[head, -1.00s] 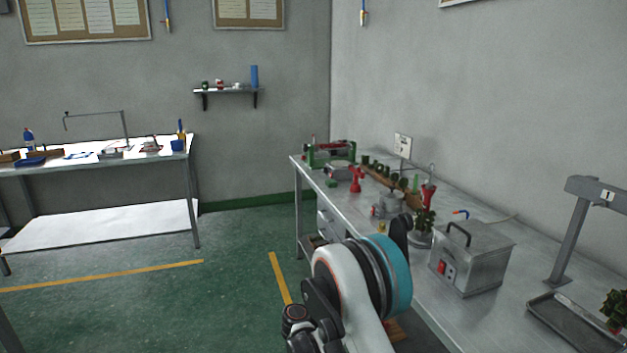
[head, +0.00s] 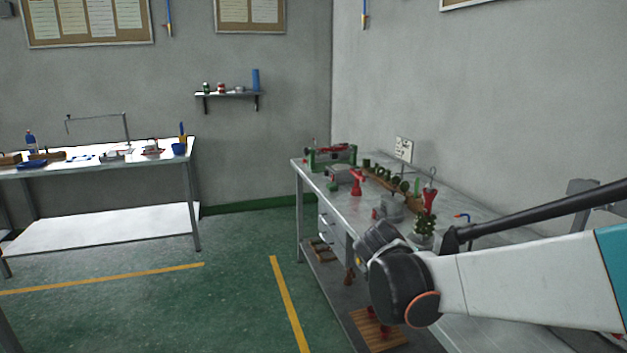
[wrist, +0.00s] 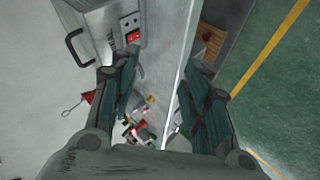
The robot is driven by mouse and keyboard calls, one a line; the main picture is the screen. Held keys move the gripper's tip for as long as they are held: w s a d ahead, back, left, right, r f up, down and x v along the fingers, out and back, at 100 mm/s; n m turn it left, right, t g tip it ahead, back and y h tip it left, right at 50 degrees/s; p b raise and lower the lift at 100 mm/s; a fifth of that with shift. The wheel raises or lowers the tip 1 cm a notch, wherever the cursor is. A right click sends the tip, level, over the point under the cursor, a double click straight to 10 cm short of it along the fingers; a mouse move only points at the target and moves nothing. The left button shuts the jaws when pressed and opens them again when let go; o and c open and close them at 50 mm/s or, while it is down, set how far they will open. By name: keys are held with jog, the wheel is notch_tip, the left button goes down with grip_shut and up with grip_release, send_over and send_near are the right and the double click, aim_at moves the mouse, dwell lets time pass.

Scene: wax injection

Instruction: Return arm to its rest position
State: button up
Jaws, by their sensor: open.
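My gripper (wrist: 160,100) shows in the wrist view with its two dark green fingers spread apart and nothing between them. It is open above the front edge of the metal workbench (wrist: 188,50), with the floor to the right. In the head view my arm reaches in from the right edge across the workbench (head: 345,205). The gripper's fingers cannot be made out there. The arm hides much of the near part of the bench.
A metal box with a red switch (wrist: 105,30) stands on the bench close to the left finger. Red tools, a green holder (head: 330,157) and a plant-like wax tree (head: 425,226) stand farther along. The green floor (head: 235,285) left of the bench is clear.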

jog(key=s+a+m+y, duration=0.3)
jog(key=s+y, duration=0.3)
jog(key=s, duration=1.9)
jog(key=shift+s+r, duration=0.35)
jog(key=shift+s, duration=0.05)
